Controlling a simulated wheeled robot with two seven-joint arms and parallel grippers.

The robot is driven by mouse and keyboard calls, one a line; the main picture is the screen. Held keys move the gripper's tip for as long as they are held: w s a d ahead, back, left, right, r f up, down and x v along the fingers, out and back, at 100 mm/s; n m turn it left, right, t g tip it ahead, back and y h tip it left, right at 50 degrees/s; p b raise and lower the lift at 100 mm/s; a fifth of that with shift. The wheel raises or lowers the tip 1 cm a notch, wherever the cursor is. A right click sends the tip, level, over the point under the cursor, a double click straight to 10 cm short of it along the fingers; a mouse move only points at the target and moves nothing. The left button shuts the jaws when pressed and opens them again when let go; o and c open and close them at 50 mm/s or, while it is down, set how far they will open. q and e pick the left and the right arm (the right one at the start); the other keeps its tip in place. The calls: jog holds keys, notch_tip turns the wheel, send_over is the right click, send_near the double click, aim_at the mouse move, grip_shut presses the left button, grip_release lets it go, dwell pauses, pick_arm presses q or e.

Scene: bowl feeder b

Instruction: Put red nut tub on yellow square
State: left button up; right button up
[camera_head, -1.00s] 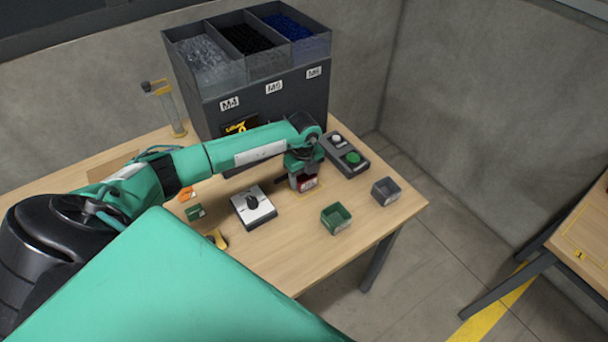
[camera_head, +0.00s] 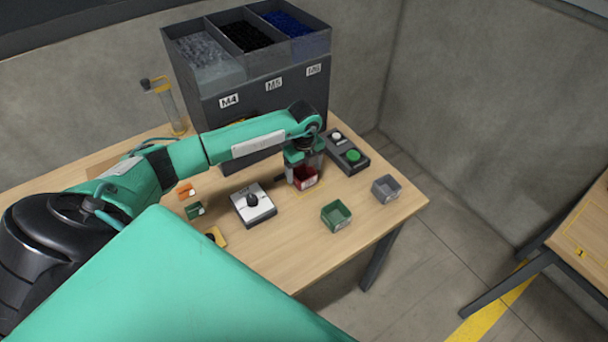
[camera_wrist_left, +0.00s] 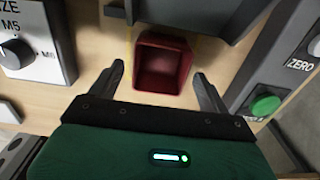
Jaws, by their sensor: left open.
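The red nut tub (camera_head: 306,180) stands upright and looks empty, within the thin yellow outline of the yellow square (camera_head: 312,194) on the table. It also shows in the left wrist view (camera_wrist_left: 163,68), with bits of yellow line beside it. My left gripper (camera_head: 305,175) is just above and around the tub, pointing down. In the left wrist view its open fingers (camera_wrist_left: 160,86) are spread, with visible gaps to the tub's sides. Part of the tub's far side is hidden by the gripper in the head view. My right gripper is not in view.
A selector box with a knob (camera_head: 253,206) is left of the tub, and a button box (camera_head: 346,153) is right. A green tub (camera_head: 336,217) and a grey tub (camera_head: 386,189) stand nearer the right edge. The tall feeder (camera_head: 265,100) rises behind.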

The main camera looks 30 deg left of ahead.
pick_arm(q)
notch_tip(320, 180, up, 10)
jog(key=b, duration=0.1)
jog(key=shift+f+b, duration=0.2)
jog(key=shift+b, duration=0.15)
